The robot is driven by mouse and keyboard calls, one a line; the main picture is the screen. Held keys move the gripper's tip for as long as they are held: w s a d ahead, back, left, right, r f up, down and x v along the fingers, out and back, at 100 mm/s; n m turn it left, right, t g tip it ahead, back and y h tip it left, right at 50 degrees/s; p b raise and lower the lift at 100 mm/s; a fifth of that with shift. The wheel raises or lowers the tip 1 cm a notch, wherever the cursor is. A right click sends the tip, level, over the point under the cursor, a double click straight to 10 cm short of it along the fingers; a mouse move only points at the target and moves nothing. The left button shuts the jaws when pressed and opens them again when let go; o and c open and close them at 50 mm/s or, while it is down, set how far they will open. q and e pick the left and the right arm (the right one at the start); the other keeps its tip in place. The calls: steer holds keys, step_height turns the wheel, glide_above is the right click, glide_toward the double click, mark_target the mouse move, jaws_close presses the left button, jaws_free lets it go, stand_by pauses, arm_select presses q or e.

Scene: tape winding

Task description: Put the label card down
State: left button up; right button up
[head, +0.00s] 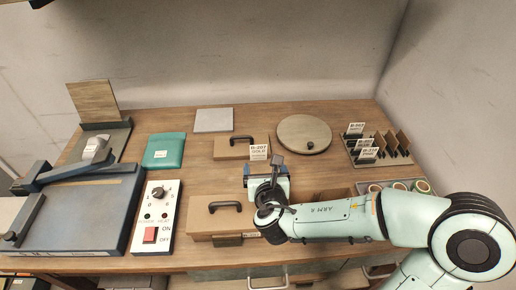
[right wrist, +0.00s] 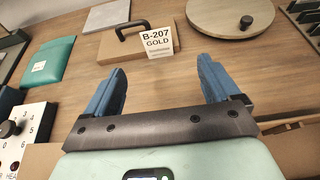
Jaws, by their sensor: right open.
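The white label card (head: 260,152), reading "B-207 GOLD", stands against the front right of the far wooden box lid with a black handle (head: 228,149). The card also shows in the right wrist view (right wrist: 158,46), just beyond the fingertips. My right gripper (head: 263,172) is open and empty, on the near side of the card. In the right wrist view its two blue fingers (right wrist: 162,75) are wide apart, with bare wood between them. No finger touches the card. My left gripper is not in view.
A second handled wooden box (head: 222,216) is just left of my right gripper. A round wooden board (head: 304,134) lies behind right, and a rack with cards (head: 378,148) stands further right. A teal pouch (head: 164,151) and a switch box (head: 154,218) are left.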

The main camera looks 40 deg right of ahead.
steer(key=b, duration=0.1)
glide_toward(259, 149)
steer(key=shift+w+d+f, duration=0.4)
steer(key=shift+d+f, duration=0.15)
steer(key=shift+d, duration=0.1)
steer(key=x, duration=0.2)
steer(key=b+x, duration=0.1)
steer(key=x, duration=0.2)
steer(key=shift+w, duration=0.45)
steer(key=shift+w+d+f+b, duration=0.1)
steer(key=shift+w+d+b, duration=0.05)
steer(key=shift+b, duration=0.15)
steer(key=shift+c, duration=0.3)
steer(key=c, duration=1.1)
steer(key=shift+c, duration=0.2)
step_height(259, 149, up, 20)
steer(key=p, duration=0.8)
